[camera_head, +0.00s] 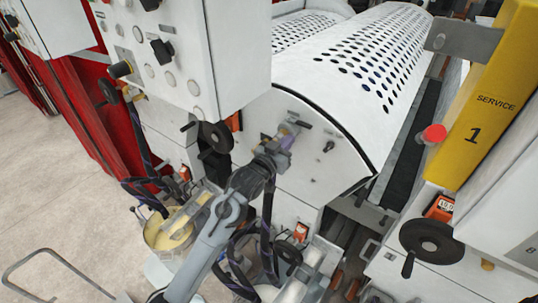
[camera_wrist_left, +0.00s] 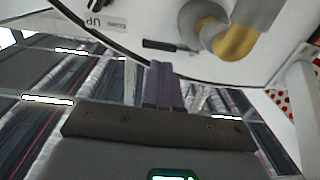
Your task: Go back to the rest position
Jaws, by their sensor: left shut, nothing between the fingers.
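My left gripper (camera_head: 288,142) is in front of the white end panel (camera_head: 312,180) of the perforated machine cover, close to a small grey and brass fitting (camera_head: 292,127) on that panel. In the left wrist view the purple fingers (camera_wrist_left: 163,84) are together, with nothing between them. There the grey and brass fitting (camera_wrist_left: 232,38) is just to the right of and beyond the fingers. I cannot tell whether the fingers touch the panel. My left arm (camera_head: 215,235) reaches up from the bottom of the head view. My right gripper does not show.
A white control box (camera_head: 165,50) with black knobs hangs at upper left. Black handwheels (camera_head: 215,137) and (camera_head: 432,243) stick out left and right of the panel. A yellow service post (camera_head: 487,100) with a red button stands at right. Dark hoses hang near my arm. Open floor (camera_head: 50,180) lies at left.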

